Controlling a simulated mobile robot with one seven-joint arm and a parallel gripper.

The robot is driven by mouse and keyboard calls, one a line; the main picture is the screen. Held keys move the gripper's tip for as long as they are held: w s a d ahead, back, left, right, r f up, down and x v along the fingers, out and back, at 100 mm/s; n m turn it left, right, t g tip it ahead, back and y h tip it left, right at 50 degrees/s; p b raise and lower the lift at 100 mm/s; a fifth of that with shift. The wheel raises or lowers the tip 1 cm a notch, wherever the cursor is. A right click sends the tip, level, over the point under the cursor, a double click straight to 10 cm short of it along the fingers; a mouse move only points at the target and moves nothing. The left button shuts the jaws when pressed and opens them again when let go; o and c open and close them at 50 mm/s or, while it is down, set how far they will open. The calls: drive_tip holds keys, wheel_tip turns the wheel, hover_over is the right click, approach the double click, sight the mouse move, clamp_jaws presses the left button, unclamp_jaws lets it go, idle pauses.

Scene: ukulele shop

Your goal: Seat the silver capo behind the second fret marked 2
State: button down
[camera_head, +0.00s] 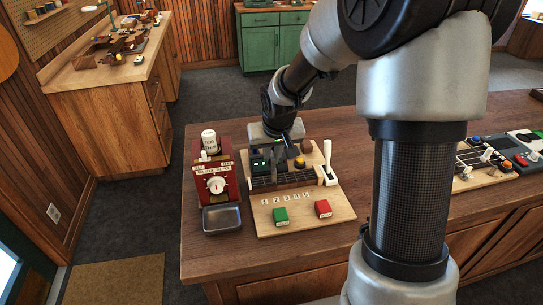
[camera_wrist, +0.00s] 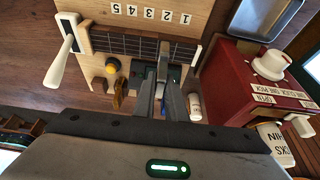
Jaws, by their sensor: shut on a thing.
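My gripper (camera_wrist: 160,88) points down over the back part of a wooden board, just behind the short fretboard (camera_wrist: 140,45). Its fingers are shut on a small silver piece, which looks like the capo (camera_wrist: 160,91); the fingers hide most of it. The fretboard also shows in the head view (camera_head: 285,181), where my gripper (camera_head: 287,150) is above its far side. The held piece appears apart from the strings. Number tiles 1 to 5 lie along the fretboard's near side, with the tile marked 2 (camera_wrist: 165,15) second from the nut end.
A white lever (camera_head: 327,165) stands at the fretboard's right end, and a yellow knob (camera_head: 300,162) sits behind it. A red dial machine (camera_head: 215,180) with a metal tray (camera_head: 222,219) stands close on the left.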

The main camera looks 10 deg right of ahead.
sight(271, 168)
drive_tip(key=shift+f+b, duration=1.3)
drive_tip(key=shift+f, duration=0.85)
drive_tip(key=shift+f+b, duration=0.55)
drive_tip(key=shift+b, duration=0.15)
drive_tip(key=c, duration=2.1)
unclamp_jaws()
drive_tip(key=shift+p+v, duration=3.9)
drive_tip(key=shift+v, duration=1.55)
drive_tip(key=shift+r, duration=0.15)
